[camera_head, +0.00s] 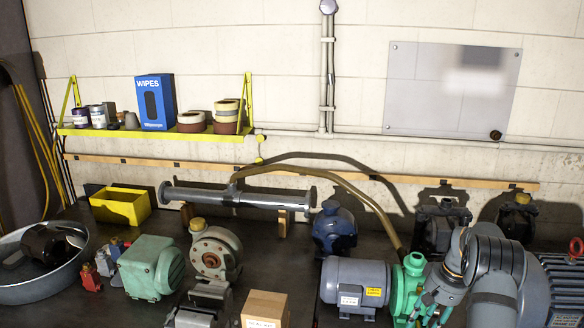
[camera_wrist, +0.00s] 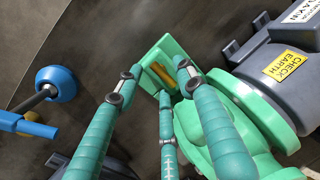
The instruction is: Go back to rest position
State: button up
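My gripper (camera_head: 432,305) is low at the right of the bench in the head view, close beside a green pump (camera_head: 408,282). In the wrist view its teal fingers (camera_wrist: 157,72) are spread apart with nothing held between them. The pump's green flange (camera_wrist: 178,48) shows beyond the fingertips; I cannot tell whether they touch it. A grey-blue motor (camera_head: 352,280) is joined to the pump. It carries a white tag and a yellow "CHECK EARTH" label (camera_wrist: 290,65).
A green motor (camera_head: 150,268), a flanged pump (camera_head: 215,252), a cardboard box (camera_head: 264,308) and a blue motor (camera_head: 334,230) crowd the dark bench. A brown hose (camera_head: 345,183) arches over the back. A grey slatted unit (camera_head: 566,285) stands right of my arm.

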notch_tip(320, 180, up, 12)
jog(key=d+f, duration=0.1)
jog(key=d, duration=0.1)
jog(key=f, duration=0.2)
jog(key=a+f, duration=0.1)
jog(key=f, duration=0.4)
jog(key=shift+a+f, duration=0.15)
